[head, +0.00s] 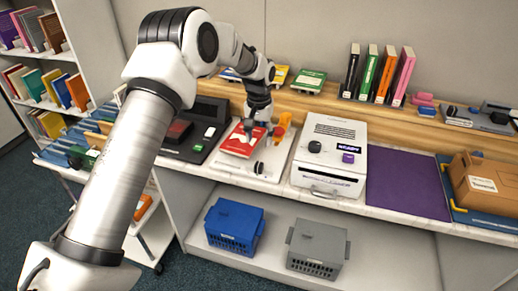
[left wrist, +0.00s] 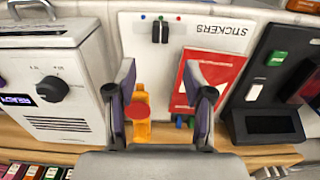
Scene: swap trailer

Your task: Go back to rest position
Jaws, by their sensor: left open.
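My left gripper (head: 258,128) is open over a white board (head: 270,168) on the counter. Its two fingers also show in the left wrist view (left wrist: 165,82), with nothing held between them. A red book (head: 240,142) lies on the board beside the gripper, and it shows behind the right finger in the left wrist view (left wrist: 212,68). I cannot tell whether the fingers touch either one. My right gripper is not in view.
A white machine (head: 330,150) stands right of the board, and a black device (head: 207,118) stands left. A purple mat (head: 405,182) and cardboard box (head: 480,180) are farther right. Books (head: 375,75) stand on the ledge. Blue (head: 235,225) and grey (head: 318,248) crates sit below.

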